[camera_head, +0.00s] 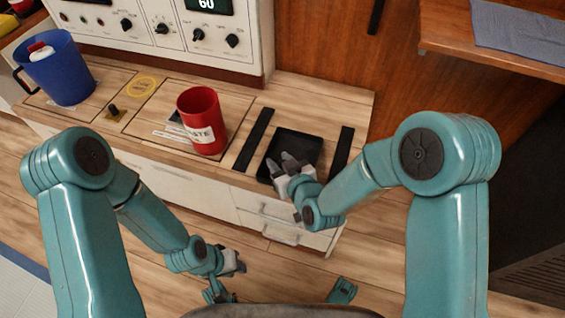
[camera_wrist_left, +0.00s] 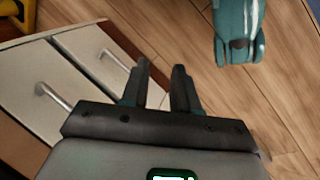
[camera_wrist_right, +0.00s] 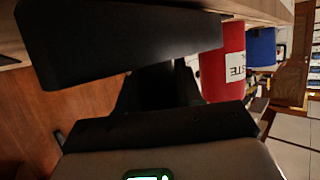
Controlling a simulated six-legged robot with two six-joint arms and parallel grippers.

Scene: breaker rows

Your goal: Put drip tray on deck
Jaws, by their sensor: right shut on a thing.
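The drip tray (camera_head: 300,144) is a black, shallow square tray at the right end of the wooden counter top, between two black strips. My right gripper (camera_head: 290,165) is shut on its near side. In the right wrist view the tray (camera_wrist_right: 110,40) fills the upper left, dark and close to the fingers. I cannot tell whether it touches the wood or hangs just above it. My left gripper (camera_head: 238,262) is low in front of the drawers, and in the left wrist view its fingers (camera_wrist_left: 160,85) are apart and empty.
A red waste cup (camera_head: 202,125) stands left of the left black strip (camera_head: 254,139); the right strip (camera_head: 342,150) is beside the tray. A blue cup (camera_head: 60,72) stands far left. A control panel (camera_head: 165,30) rises behind. A wooden shelf (camera_head: 450,40) juts out upper right.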

